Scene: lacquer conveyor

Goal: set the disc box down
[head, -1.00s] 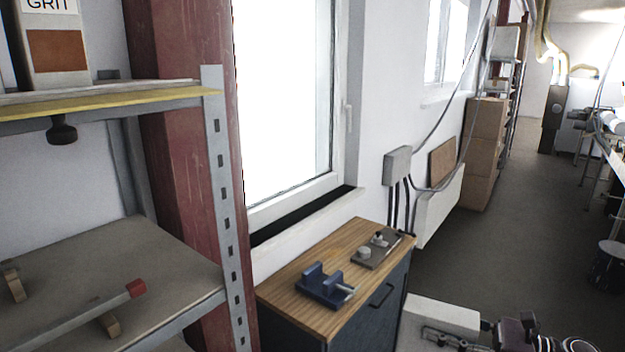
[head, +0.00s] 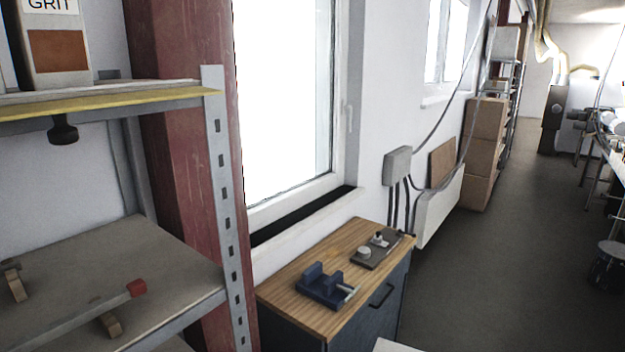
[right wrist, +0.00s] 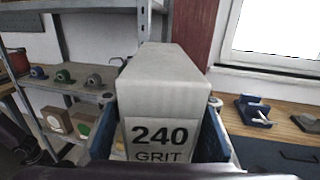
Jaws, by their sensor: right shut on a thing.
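The disc box (right wrist: 158,82) is a pale grey carton with "240 GRIT" on its near face, and it fills the middle of the right wrist view. My right gripper (right wrist: 160,128) is shut on it, with a blue finger along each side. The box's underside is hidden, so I cannot tell whether it touches anything below. In the head view the held box and my right gripper do not show. My left gripper is in neither view.
Another GRIT box (head: 55,45) stands on the upper shelf (head: 120,100) at left. The wood-topped cabinet (head: 300,275) carries a blue vise (head: 325,287) and a dark plate with fittings (head: 376,250).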

